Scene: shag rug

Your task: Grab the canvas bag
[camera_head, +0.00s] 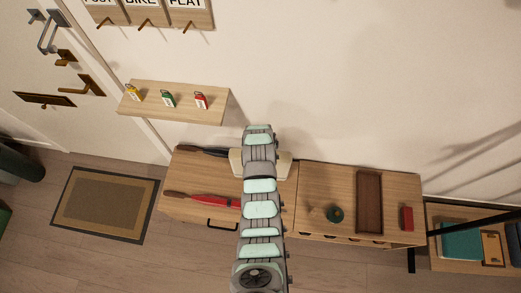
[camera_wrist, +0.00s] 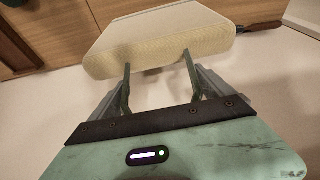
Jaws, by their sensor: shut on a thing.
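The canvas bag (camera_wrist: 160,38) is a cream, block-like shape with a flat pale face, at the top centre of the wrist view. My gripper (camera_wrist: 157,60) has its two fingers against the bag's near side and is shut on it. In the head view the cream bag (camera_head: 284,166) shows on both sides of my arm, over the wooden cabinet near the wall. My arm hides its middle and the gripper there. I cannot tell whether the bag touches the cabinet top.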

